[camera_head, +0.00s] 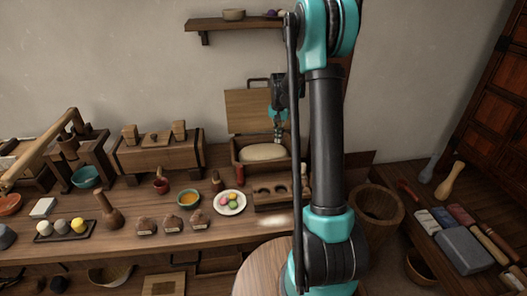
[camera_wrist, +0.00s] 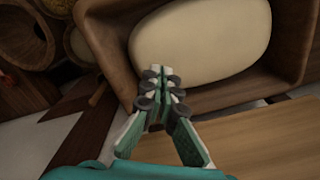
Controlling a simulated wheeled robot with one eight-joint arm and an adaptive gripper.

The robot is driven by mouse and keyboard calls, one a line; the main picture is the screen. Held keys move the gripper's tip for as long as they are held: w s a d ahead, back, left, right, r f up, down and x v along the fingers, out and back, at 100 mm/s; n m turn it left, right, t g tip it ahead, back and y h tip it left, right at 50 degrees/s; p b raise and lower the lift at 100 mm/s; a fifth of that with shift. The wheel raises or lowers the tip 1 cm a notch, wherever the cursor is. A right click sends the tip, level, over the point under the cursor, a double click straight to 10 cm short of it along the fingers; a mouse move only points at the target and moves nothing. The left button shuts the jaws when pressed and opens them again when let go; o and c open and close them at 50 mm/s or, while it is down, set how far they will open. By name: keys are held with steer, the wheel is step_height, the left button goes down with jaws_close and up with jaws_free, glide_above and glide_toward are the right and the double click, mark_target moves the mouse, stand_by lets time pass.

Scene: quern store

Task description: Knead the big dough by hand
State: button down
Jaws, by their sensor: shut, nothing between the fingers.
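The big dough (camera_head: 264,152) is a pale, smooth oval lying in a wooden trough (camera_head: 237,160) on the bench. It also shows large in the wrist view (camera_wrist: 205,38), inside the brown walls of the trough (camera_wrist: 108,42). My gripper (camera_head: 279,139) is above the dough at the right part of the trough. In the wrist view my gripper (camera_wrist: 160,76) points toward the dough's lower left end, with its fingers shut and nothing between them. I cannot tell whether the fingertips touch the dough.
A wooden lid or board (camera_head: 247,110) stands behind the trough. A plate of coloured balls (camera_head: 230,203), a yellow-filled bowl (camera_head: 188,198) and a wooden mould (camera_head: 270,194) stand in front. A wooden tub (camera_head: 376,208) is at the right. A shelf (camera_head: 235,24) hangs above. My arm hides part of the bench.

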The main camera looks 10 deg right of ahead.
step_height(320, 180, up, 4)
stand_by(0.5)
